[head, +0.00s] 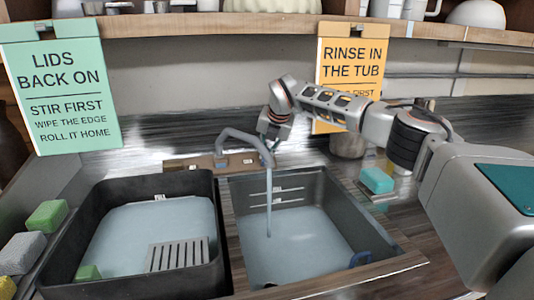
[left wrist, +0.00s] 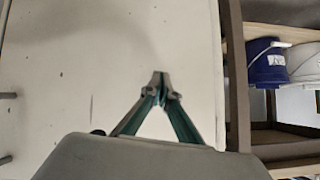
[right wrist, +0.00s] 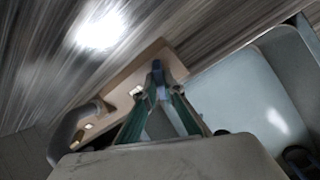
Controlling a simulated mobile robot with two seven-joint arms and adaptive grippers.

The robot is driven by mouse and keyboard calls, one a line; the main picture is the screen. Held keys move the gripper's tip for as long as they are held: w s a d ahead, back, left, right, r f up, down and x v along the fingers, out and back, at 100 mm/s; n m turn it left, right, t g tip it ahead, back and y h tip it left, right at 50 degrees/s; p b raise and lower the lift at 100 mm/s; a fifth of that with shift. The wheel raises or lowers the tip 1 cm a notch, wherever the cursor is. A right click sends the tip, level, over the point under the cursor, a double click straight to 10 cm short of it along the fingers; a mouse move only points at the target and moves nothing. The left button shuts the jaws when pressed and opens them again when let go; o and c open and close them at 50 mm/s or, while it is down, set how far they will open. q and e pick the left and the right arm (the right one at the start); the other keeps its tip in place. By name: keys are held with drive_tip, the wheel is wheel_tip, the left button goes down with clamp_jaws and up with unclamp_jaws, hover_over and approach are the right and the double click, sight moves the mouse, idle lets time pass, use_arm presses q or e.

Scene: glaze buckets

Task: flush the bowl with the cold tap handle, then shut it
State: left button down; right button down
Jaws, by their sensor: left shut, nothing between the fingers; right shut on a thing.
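The grey tap (head: 245,139) arches over the right-hand sink bowl (head: 317,182). A stream of water (head: 268,205) runs from its spout into the pale water in the bowl. My right gripper (head: 268,139) is beside the spout end. In the right wrist view my right gripper (right wrist: 158,78) is shut on a small dark blue piece, the cold tap handle (right wrist: 157,67), mostly hidden by the fingers. My left gripper (left wrist: 159,80) is shut and empty before a pale surface; it is not in the head view.
A black tub (head: 128,192) with pale water and a grey grate (head: 177,255) fills the left side. Sponges lie at the far left; a teal sponge (head: 377,180) is right of the bowl. Two signs hang behind. A blue bucket (left wrist: 267,62) stands on a shelf.

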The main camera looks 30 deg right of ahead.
drive_tip(key=r+p, duration=0.1)
drive_tip(key=p, duration=0.1)
drive_tip(key=shift+n+p, duration=0.3)
drive_tip(key=shift+p, duration=0.55)
drive_tip(key=shift+f+n+p, duration=0.2)
drive_tip(key=shift+n+p, duration=0.4)
drive_tip(key=shift+p, duration=0.25)
drive_tip(key=shift+f+n+p, duration=0.15)
drive_tip(key=shift+n+p, duration=0.25)
drive_tip(key=shift+n, duration=0.1)
drive_tip(key=shift+a+n+h+p, duration=0.1)
drive_tip(key=shift+n+h+p, duration=0.2)
drive_tip(key=shift+n+p, duration=0.2)
use_arm(q)
wheel_tip(320, 180, up, 8)
drive_tip(key=d, duration=0.1)
drive_tip(key=shift+w+d+f+h+p, duration=0.15)
drive_tip(key=shift+f+h+p, duration=0.15)
drive_tip(key=shift+p, duration=0.1)
use_arm(e)
drive_tip(key=shift+f+n+g, duration=0.2)
drive_tip(key=shift+n+g, duration=0.1)
drive_tip(key=shift+n, duration=0.5)
